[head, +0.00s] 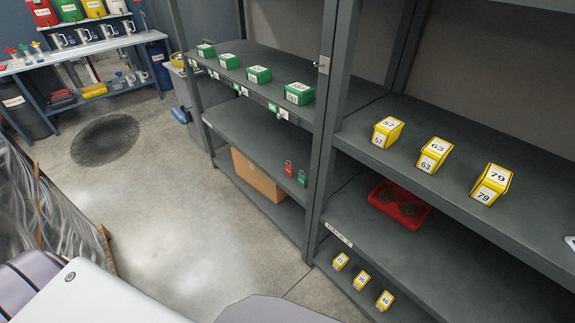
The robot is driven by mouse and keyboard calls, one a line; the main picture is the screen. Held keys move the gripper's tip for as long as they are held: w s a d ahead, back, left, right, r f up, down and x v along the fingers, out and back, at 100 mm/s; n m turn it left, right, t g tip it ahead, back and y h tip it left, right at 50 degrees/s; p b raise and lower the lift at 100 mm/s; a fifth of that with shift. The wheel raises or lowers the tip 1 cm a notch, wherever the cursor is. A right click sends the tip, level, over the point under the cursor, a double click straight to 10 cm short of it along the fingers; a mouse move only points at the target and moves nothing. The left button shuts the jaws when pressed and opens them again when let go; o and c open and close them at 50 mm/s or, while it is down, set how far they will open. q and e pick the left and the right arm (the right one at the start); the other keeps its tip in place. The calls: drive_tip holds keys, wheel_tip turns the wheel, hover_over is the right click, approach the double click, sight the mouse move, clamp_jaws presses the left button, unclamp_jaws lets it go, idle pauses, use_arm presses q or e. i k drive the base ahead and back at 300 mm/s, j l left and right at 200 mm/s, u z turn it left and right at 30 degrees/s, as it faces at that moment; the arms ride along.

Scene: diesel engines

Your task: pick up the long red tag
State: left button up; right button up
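A small upright red item (289,168), which looks like the red tag, stands near the front edge of the middle shelf (245,132) of the left rack. It is too small in view to tell its exact shape. A similar green item (302,179) stands close to its right, apart from it. Neither of my grippers is in view, so I cannot see whether they are open or shut.
Green boxes (258,74) line the shelf above. A cardboard box (258,175) sits below. The right rack holds numbered yellow boxes (434,155) and a red tray (399,205). A grey post (332,110) divides the racks. The floor (190,220) before the left rack is clear.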

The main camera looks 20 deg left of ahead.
sight(289, 168)
drive_tip(key=i+j, duration=0.2)
drive_tip(key=j, duration=0.15)
drive_tip(key=i+j+z, duration=0.1)
drive_tip(key=j, duration=0.3)
drive_tip(key=i+j+z, duration=0.1)
drive_tip(key=i+j, duration=0.4)
drive_tip(key=j, duration=0.25)
